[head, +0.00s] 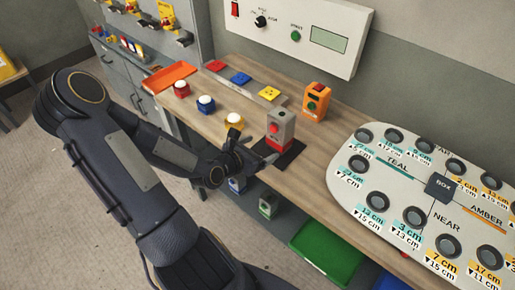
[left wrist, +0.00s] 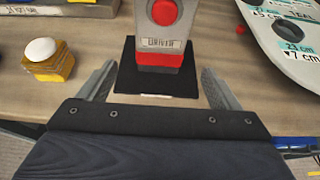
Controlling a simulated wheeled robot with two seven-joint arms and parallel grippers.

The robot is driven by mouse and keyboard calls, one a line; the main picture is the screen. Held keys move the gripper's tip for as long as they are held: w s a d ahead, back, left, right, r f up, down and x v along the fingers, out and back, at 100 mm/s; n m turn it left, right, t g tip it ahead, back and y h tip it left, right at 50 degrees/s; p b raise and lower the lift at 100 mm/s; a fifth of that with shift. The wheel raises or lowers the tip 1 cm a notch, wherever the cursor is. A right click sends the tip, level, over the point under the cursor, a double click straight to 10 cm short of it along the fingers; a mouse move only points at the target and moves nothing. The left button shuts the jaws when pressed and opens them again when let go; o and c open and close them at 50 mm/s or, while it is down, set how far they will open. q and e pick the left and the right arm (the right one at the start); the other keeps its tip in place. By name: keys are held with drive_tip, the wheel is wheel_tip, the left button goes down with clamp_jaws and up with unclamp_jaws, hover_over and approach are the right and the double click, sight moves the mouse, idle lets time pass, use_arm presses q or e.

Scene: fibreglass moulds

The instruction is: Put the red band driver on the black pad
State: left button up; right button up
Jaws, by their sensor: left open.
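The red band driver (head: 281,126) is a grey block with a red band at its foot. It stands upright on the black pad (head: 293,153). In the left wrist view the driver (left wrist: 162,36) shows a round red button and a "DRIVER" label, and bare pad (left wrist: 128,82) shows around its foot. My left gripper (head: 254,152) is open at the near side of the pad. In the left wrist view its two fingers (left wrist: 158,84) point towards the driver, one on each side of the pad, with nothing between them touching. My right gripper is in neither view.
An orange driver (head: 315,102) stands behind on the wooden bench. Red, blue and yellow knobbed blocks (head: 234,121) line the bench to the left. A large white mould board (head: 420,190) with holes lies to the right. A green bin (head: 326,254) sits below the front edge.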

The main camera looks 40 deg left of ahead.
use_arm(q)
drive_tip(key=shift+s+r, duration=0.1)
drive_tip(key=shift+s, duration=0.15)
drive_tip(key=shift+s+d+m+g, duration=0.15)
drive_tip(key=shift+d+m+g, duration=0.2)
drive_tip(key=shift+m, duration=0.65)
drive_tip(key=s+d+r+m+g+h, duration=0.1)
drive_tip(key=s+d+r+m, duration=0.3)
drive_tip(key=m, duration=0.6)
drive_tip(key=s+d+r+m+g+h, duration=0.1)
drive_tip(key=s+d+r+m+g, duration=0.2)
drive_tip(key=s+m, duration=0.5)
drive_tip(key=s+d+r+m+g+b, duration=0.1)
drive_tip(key=s+d+r+m+g, duration=0.2)
drive_tip(key=m, duration=1)
drive_tip(key=s+d+r, duration=0.1)
drive_tip(key=s, duration=0.1)
drive_tip(key=shift+s+d+r+m+h, duration=0.3)
drive_tip(key=shift+s+d+r+h, duration=0.05)
drive_tip(key=shift+s+h, duration=0.05)
